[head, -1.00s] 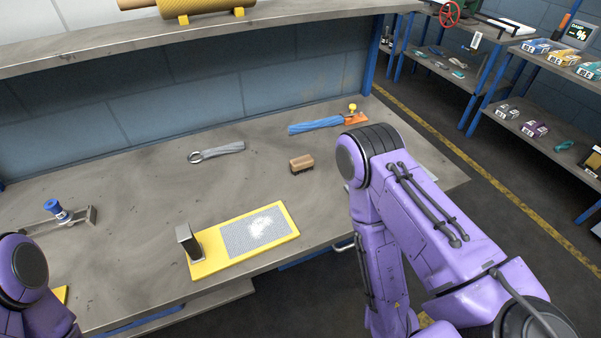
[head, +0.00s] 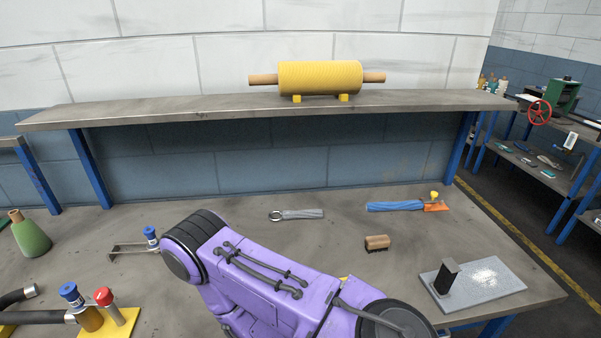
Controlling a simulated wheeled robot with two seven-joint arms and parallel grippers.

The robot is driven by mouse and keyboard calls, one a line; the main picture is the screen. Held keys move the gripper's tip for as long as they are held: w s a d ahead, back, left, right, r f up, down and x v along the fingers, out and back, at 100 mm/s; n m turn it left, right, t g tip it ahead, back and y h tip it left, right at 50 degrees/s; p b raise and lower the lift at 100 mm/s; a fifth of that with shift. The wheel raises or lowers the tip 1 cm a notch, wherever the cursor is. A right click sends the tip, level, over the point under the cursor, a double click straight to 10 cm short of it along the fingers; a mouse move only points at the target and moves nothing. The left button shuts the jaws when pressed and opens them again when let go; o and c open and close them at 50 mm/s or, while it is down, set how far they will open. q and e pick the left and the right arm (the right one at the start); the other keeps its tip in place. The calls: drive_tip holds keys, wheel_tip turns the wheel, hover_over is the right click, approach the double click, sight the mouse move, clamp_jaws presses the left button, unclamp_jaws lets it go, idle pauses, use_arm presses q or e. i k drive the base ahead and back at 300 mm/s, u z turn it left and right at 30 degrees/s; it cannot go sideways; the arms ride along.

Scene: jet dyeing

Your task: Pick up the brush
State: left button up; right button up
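The brush (head: 377,243) is a small brown wooden block with dark bristles beneath. It lies bristles down on the grey workbench (head: 345,222), right of the picture's middle. One of my purple arms crosses the lower middle, left of and in front of the brush. I cannot tell which arm it is. Neither gripper is in view, so whether they are open or shut does not show. Nothing visible touches the brush.
A grey ring-ended tool (head: 300,214) and a blue bundle (head: 395,206) lie behind the brush. A grey plate (head: 510,288) with white powder and a black post is to the right. A green bottle (head: 30,235) and valves (head: 70,293) are left. A shelf (head: 200,109) overhangs the back.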

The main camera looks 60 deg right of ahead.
sight(381, 242)
drive_tip(key=u, duration=0.4)
drive_tip(key=k, duration=1.3)
drive_tip(key=z, duration=0.65)
